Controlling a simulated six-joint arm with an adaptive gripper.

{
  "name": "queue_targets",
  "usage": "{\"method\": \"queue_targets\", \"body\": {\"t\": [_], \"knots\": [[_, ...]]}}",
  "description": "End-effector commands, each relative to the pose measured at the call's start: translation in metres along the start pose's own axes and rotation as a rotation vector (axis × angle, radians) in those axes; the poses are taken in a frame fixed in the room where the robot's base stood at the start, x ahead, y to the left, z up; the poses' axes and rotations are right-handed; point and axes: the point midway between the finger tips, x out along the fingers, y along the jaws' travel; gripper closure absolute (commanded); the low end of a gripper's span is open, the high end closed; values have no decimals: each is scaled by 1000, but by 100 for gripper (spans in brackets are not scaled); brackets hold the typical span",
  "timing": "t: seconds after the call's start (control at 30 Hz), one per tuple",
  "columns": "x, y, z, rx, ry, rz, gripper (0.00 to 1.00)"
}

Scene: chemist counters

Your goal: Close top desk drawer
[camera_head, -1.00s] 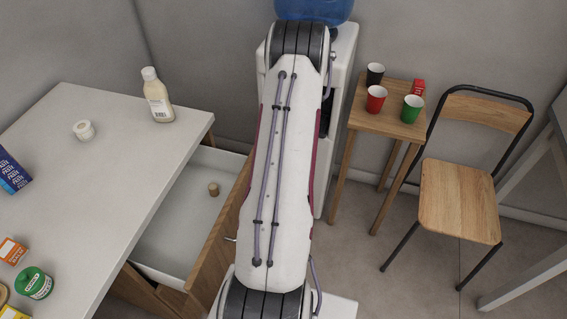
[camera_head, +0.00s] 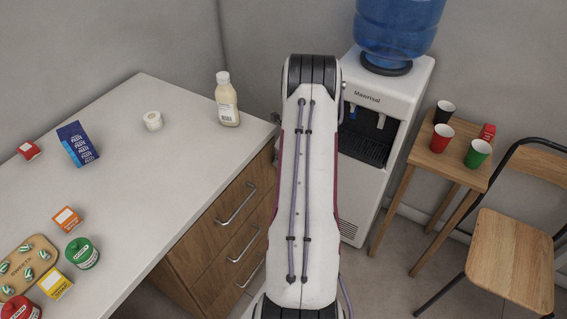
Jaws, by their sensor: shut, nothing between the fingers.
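The desk (camera_head: 185,115) has a white top and a wooden drawer unit below its right end. The top drawer (camera_head: 222,219) has a wooden front with a metal bar handle (camera_head: 237,206). Its front looks flush with the drawers below, and no gap or inside shows. The far right end of the drawer front is partly behind my arm. My gripper is hidden behind my arm, which rises through the middle of the view to the right of the drawers.
More drawers (camera_head: 243,246) sit below, looking shut. A bottle (camera_head: 227,100), jar (camera_head: 153,121), blue box (camera_head: 77,144) and other goods stand on the desk. A water cooler (camera_head: 385,130) stands behind my arm. A small table (camera_head: 440,164) with cups and a chair (camera_head: 510,255) are at right.

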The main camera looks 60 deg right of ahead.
Motion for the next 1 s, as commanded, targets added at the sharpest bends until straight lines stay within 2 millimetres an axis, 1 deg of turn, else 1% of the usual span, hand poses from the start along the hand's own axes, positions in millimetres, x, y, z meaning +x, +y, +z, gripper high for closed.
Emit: {"method": "queue_targets", "body": {"t": [0.03, 0.2, 0.4, 0.53, 0.67, 0.77, 0.93, 1.0], "knots": [[1, 0, 6, -2, -5, -3, 100], [2, 0, 8, -3, -7, -4, 100], [1, 0, 9, -3, -9, -6, 100], [0, -1, 6, -3, -9, -6, 100], [-4, -1, -2, -1, -7, -6, 100], [-8, -1, -13, 1, -6, -5, 100], [-16, -1, -37, 3, -2, -3, 100], [-25, -1, -36, 0, -4, -5, 100]]}}
